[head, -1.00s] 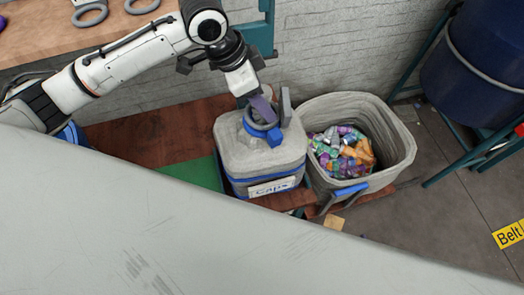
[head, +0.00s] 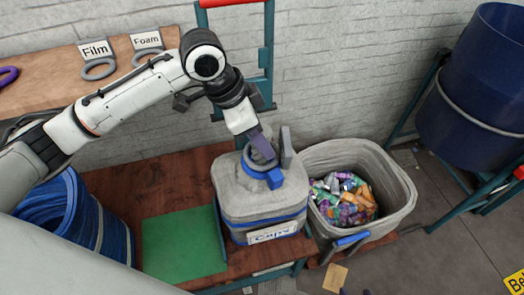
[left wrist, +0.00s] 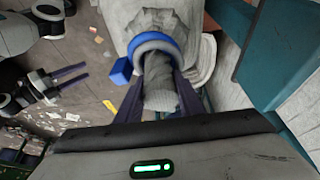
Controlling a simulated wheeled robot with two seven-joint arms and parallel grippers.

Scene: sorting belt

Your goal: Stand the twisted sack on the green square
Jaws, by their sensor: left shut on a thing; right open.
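The twisted sack (head: 260,205) is a grey, boxy sack with a blue band, a label on its front and a blue ring around its twisted neck. It is upright, just right of the green square (head: 182,248), which is bare. My left gripper (head: 268,152) is shut on the sack's neck from above. The neck (left wrist: 160,75) shows between its fingers in the left wrist view. I cannot tell whether the sack's base touches the surface below. My right gripper (left wrist: 68,80) is open and empty at the left of the left wrist view.
A grey bin (head: 400,205) of colourful scraps stands close to the sack's right. A blue ribbed container (head: 85,215) is left of the green square. A teal frame with a red handle (head: 232,2) rises behind the sack. A wooden shelf (head: 40,75) is at upper left.

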